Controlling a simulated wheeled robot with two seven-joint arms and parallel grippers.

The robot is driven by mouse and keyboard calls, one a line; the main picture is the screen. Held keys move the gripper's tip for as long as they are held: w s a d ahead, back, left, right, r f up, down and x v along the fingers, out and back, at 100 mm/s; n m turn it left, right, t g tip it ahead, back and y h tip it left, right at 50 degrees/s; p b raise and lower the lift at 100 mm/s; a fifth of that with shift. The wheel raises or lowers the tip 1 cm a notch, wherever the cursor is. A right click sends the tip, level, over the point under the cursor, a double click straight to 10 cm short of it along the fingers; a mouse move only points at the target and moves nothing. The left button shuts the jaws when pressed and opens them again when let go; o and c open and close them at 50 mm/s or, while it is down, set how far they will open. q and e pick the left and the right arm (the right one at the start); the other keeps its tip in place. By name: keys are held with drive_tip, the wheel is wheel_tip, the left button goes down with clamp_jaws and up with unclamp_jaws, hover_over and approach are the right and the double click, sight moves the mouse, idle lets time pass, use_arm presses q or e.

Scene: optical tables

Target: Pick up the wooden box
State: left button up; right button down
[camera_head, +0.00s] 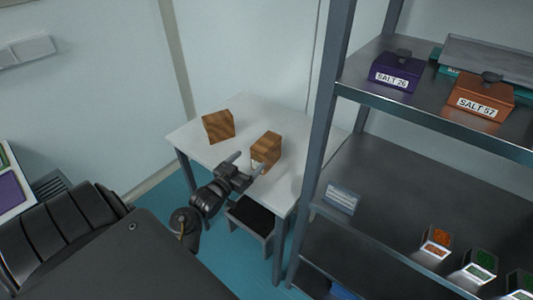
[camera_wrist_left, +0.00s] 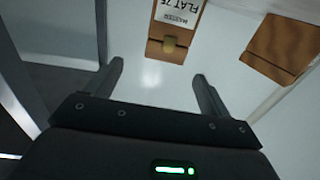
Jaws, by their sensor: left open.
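Two wooden boxes stand on a white table (camera_head: 200,158). One wooden box (camera_head: 266,149) is near the table's middle, just beyond my left gripper. In the left wrist view this box (camera_wrist_left: 172,28) shows a white label reading "FLAT 75" and a small clasp, ahead of the fingers. The other wooden box (camera_head: 218,126) is at the table's back left; it shows at the upper right of the left wrist view (camera_wrist_left: 281,46). My left gripper (camera_head: 248,163) is open and empty, its fingers pointing toward the labelled box, apart from it in the wrist view (camera_wrist_left: 158,84). My right gripper is not in view.
A grey metal shelf unit (camera_head: 325,125) stands right beside the table. It holds a purple box (camera_head: 394,72), an orange box (camera_head: 480,97) and several small items. A dark-topped stool (camera_head: 251,218) is under the table. The wall is behind.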

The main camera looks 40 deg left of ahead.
sight(264, 143)
use_arm(q)
drive_tip(key=shift+w+a+r, duration=0.1)
drive_tip(key=shift+w, duration=0.4)
drive_tip(key=w, duration=0.2)
drive_tip(key=w+p, duration=0.1)
drive_tip(key=w, duration=0.1)
drive_tip(key=shift+w+a, duration=0.2)
drive_tip(key=shift+w, duration=0.15)
drive_tip(key=shift+w+a+r+p, duration=0.1)
drive_tip(key=shift+w+p, duration=0.15)
drive_tip(key=shift+p, duration=0.1)
drive_tip(key=w, duration=0.1)
drive_tip(key=w+p, duration=0.1)
drive_tip(key=w, duration=0.1)
drive_tip(key=shift+w+a, duration=0.3)
drive_tip(key=shift+a, duration=0.05)
drive_tip(key=shift+w+p, duration=0.3)
drive_tip(key=shift+w, duration=0.2)
clamp_jaws()
